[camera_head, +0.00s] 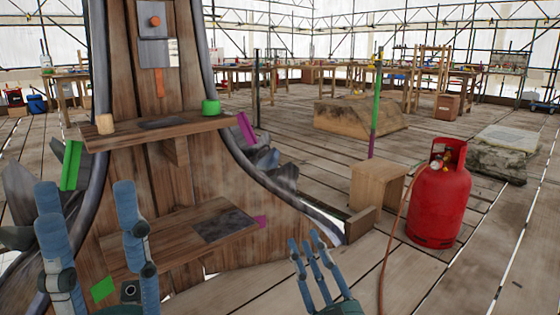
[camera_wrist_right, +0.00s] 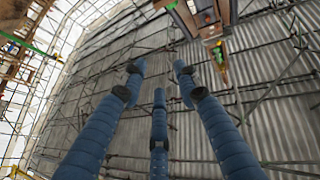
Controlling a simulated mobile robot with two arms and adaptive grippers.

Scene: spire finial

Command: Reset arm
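My left gripper (camera_head: 88,210) is at the lower left in the head view, in front of the wooden spire structure (camera_head: 140,90). Its blue fingers stand up and wide apart, with nothing between them. My right gripper (camera_head: 312,246) is at the lower middle, right of the spire's foot. In the right wrist view its three blue fingers (camera_wrist_right: 158,90) are spread and empty, with scaffolding and sheeting behind them. Neither gripper is seen touching the structure.
The upper shelf (camera_head: 165,131) holds a green cap (camera_head: 210,106) and a small wooden cylinder (camera_head: 104,124). A lower shelf (camera_head: 180,235) juts out below. A red gas bottle (camera_head: 440,205) with a hose and a wooden box (camera_head: 378,187) stand right. Floor between my right gripper and the bottle is mostly clear.

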